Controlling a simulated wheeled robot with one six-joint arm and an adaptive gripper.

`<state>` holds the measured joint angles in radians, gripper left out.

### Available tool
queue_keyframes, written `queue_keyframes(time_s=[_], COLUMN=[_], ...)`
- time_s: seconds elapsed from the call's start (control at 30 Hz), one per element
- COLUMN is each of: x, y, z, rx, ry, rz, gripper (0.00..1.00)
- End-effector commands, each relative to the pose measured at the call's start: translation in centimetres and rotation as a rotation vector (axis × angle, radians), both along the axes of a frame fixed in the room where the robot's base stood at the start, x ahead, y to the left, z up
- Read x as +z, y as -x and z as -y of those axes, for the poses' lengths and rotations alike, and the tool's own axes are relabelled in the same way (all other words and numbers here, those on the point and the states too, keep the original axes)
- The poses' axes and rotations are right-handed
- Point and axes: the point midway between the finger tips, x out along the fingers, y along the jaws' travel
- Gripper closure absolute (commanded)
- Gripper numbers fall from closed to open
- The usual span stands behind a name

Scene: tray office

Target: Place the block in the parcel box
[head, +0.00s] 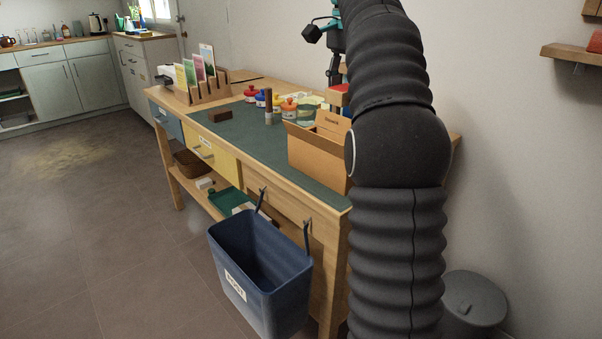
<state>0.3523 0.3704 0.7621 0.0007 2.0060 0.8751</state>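A small dark brown block (220,116) lies on the green mat (245,138) of the wooden workbench, toward the left end. An open cardboard box (312,155), which looks like the parcel box, stands on the mat at the near right end. Its raised back flap bears printing too small to read. The inside of the box is mostly hidden, and my arm covers its right side. My arm rises through the right of the head view and leaves at the top. My gripper is not in view.
A wooden rack with cards (209,88) stands behind the block. A blue bin (262,280) hangs at the bench front.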

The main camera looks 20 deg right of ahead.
Motion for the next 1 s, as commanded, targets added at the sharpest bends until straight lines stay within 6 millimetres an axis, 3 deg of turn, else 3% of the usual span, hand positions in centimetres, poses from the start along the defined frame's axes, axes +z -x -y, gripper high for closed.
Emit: queue_keyframes(time_s=[0.37, 0.7, 1.0], x=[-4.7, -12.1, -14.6], y=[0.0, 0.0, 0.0], z=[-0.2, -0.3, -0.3], rx=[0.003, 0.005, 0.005], ry=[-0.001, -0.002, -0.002], rz=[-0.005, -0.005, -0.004], gripper=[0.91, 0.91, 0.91])
